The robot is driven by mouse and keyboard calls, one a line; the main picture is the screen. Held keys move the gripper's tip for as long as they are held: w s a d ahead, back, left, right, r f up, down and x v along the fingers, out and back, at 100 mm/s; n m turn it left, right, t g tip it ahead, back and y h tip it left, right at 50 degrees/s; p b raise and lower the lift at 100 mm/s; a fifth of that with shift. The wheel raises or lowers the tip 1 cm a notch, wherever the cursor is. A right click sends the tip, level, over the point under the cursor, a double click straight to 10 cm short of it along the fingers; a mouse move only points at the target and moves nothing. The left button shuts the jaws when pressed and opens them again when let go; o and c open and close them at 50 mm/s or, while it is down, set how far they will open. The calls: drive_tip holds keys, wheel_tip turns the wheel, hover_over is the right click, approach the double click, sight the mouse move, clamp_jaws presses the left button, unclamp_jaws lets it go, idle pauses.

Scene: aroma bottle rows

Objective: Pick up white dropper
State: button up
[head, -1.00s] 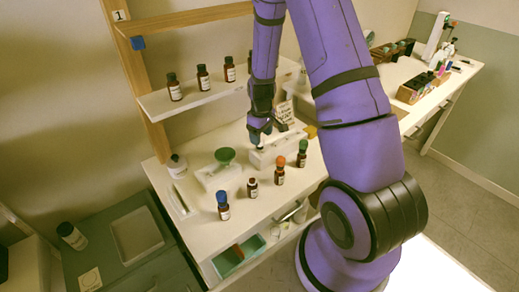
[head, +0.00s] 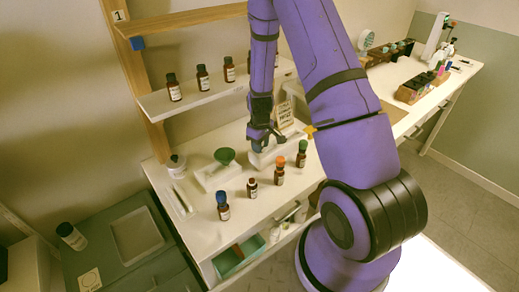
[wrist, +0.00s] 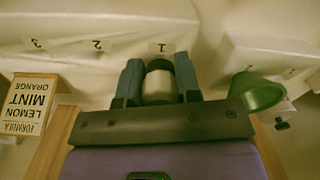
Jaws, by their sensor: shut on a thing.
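In the wrist view, my gripper (wrist: 159,80) is shut on the white dropper (wrist: 159,66), which sits between its two blue-grey fingers. I cannot tell whether the dropper is clear of the holder.
A green funnel (head: 224,156) on a white stand is left of my gripper. Bottles with blue (head: 222,207), dark (head: 252,187), orange (head: 278,171) and green (head: 302,153) tops line the front. A shelf (head: 195,98) with brown bottles is behind. A formula card (wrist: 25,105) stands nearby.

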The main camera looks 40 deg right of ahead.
drive_tip(key=shift+r, duration=0.1)
drive_tip(key=shift+r, duration=4.9)
drive_tip(key=shift+a, duration=0.1)
